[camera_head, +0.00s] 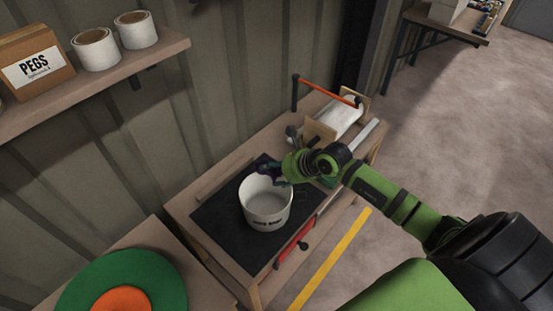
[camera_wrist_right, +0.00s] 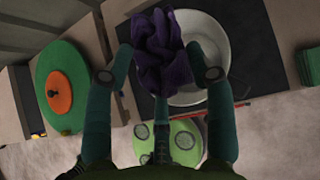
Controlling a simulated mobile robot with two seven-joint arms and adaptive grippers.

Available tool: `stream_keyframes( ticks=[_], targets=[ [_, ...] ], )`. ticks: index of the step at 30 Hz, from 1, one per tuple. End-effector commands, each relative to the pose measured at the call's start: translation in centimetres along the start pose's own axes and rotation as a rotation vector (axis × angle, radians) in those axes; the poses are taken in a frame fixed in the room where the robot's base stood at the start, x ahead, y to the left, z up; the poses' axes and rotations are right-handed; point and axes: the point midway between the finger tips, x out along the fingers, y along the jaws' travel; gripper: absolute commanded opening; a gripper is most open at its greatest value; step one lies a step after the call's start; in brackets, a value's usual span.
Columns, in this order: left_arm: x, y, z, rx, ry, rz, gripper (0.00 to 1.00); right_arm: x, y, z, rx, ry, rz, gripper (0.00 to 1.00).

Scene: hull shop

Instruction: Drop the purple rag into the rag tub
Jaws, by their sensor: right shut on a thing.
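The purple rag (camera_wrist_right: 160,50) is crumpled between the fingers of my right gripper (camera_wrist_right: 163,65), which is shut on it. In the head view the right gripper (camera_head: 275,170) is at the back rim of the white rag tub (camera_head: 268,212), and only a dark bit of the rag shows there. In the wrist view the rag overlaps the left part of the tub (camera_wrist_right: 215,45) and covers some of its rim. The tub stands upright on a black mat (camera_head: 225,235) on a wooden bench. The part of its inside that shows looks empty. My left gripper is not in view.
A shelf (camera_head: 140,60) holds a PEGS box (camera_head: 35,65) and two white rolls. A green and orange disc (camera_head: 125,285) lies at the lower left. A roll in a wooden holder and an orange-handled tool (camera_head: 325,90) are at the bench's back right. Open floor lies right.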

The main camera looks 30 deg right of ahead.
Motion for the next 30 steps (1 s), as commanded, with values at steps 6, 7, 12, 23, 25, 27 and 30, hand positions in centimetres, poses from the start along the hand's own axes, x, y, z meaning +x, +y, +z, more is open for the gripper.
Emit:
stream_keyframes(
  ticks=[6, 7, 12, 23, 25, 27, 30],
  targets=[
    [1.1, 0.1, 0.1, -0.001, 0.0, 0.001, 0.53, 1.1, -0.1, -1.0, 0.003, 0.001, -0.003, 0.45],
    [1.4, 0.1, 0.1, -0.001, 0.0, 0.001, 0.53, 1.3, -0.1, -1.2, 0.003, 0.001, -0.003, 0.45],
    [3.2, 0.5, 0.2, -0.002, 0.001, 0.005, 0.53, 2.7, -0.1, -2.7, 0.002, 0.001, -0.002, 0.45],
    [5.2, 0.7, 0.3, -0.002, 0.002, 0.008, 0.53, 4.3, -0.1, -4.3, 0.001, 0.001, -0.003, 0.45],
    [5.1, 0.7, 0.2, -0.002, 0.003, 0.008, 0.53, 4.3, -0.1, -4.3, 0.001, 0.001, -0.003, 0.45],
    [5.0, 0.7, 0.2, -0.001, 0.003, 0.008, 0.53, 4.3, -0.1, -4.2, 0.001, 0.001, -0.003, 0.45],
    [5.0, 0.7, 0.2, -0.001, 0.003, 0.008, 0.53, 4.3, -0.1, -4.2, 0.001, 0.001, -0.002, 0.75]
  ],
)
